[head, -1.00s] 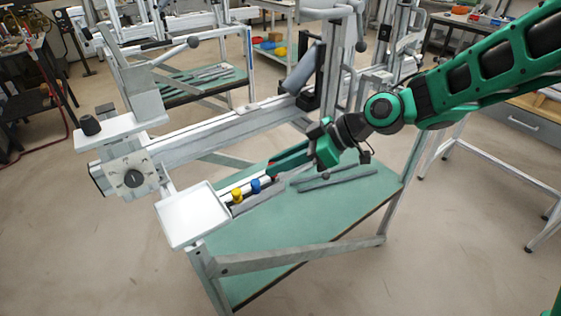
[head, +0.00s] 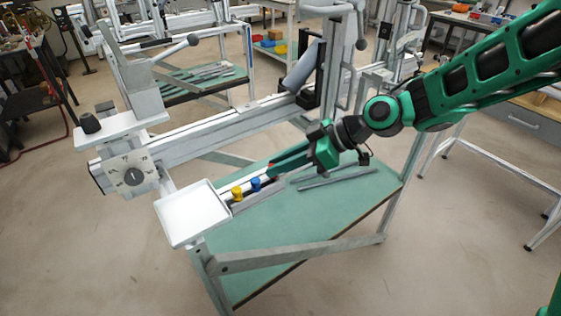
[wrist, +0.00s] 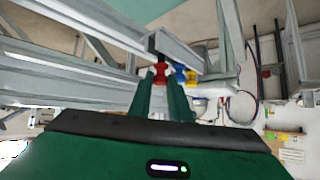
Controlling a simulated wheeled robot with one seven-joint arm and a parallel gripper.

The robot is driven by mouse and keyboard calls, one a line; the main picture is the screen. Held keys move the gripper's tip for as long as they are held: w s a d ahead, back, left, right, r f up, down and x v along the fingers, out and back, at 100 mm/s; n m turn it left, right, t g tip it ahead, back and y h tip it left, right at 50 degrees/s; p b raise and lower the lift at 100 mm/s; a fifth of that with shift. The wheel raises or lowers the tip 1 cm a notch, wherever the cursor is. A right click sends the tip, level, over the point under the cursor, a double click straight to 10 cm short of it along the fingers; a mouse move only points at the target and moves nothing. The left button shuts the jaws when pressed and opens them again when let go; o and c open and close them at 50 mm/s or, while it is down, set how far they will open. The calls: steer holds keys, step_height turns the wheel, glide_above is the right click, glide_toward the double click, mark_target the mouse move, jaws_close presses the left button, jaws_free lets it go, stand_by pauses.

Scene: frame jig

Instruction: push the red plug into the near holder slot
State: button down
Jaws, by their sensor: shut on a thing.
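My gripper (head: 272,171) reaches in from the right, low over the green table of the jig. In the wrist view my gripper (wrist: 161,82) has its two green fingers shut on the red plug (wrist: 160,70). In the head view only a speck of red shows at the fingertips. A blue plug (head: 256,184) and a yellow plug (head: 237,193) stand in a row on the holder rail (head: 224,204), to the left of my fingertips. The blue plug (wrist: 180,72) also shows just past the red one in the wrist view. The seat of the red plug is hidden by my fingers.
A white tray (head: 190,214) sits at the rail's left end. A long grey beam (head: 215,135) runs behind the holder. Loose grey bars (head: 340,178) lie on the green table (head: 270,238), whose front part is clear.

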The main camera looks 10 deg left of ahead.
steer(key=shift+f, duration=0.8)
steer(key=c, duration=1.6)
jaws_free()
steer(key=shift+o, duration=0.2)
steer(key=v, duration=1)
steer(key=shift+d+r, duration=0.25)
steer(key=shift+d, duration=0.05)
steer(key=shift+w, duration=0.1)
